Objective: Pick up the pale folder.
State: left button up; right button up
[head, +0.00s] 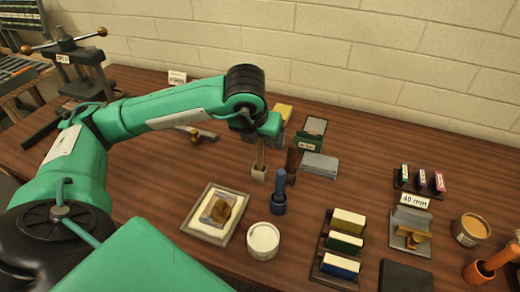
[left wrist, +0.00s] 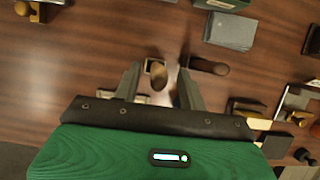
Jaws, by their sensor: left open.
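The pale folder (head: 260,153) looks like a slim tan stick, standing upright in a small pale block (head: 258,174) near the table's middle. In the left wrist view the folder (left wrist: 158,82) appears end-on, short and tan, with its block (left wrist: 155,66) behind it. My left gripper (head: 259,138) is open above the block, pointing down. In the left wrist view its two fingers (left wrist: 158,74) stand on either side of the folder, with gaps visible and nothing gripped. The fingers are hard to make out in the head view. My right gripper is not in view.
A dark brown upright piece (head: 292,165) and a blue handled tool (head: 279,192) stand close to the right of the folder. A framed tray (head: 235,232) and white pot (head: 263,241) are in front. Grey slabs (head: 320,167) lie behind right. Bare table lies left.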

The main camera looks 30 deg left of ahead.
aim_at(261, 145)
pick_arm(q)
jog(key=shift+p+x, duration=0.3)
jog(key=shift+x, duration=1.7)
jog(key=shift+a, duration=0.15)
grip_shut()
jog(key=shift+r, duration=0.1)
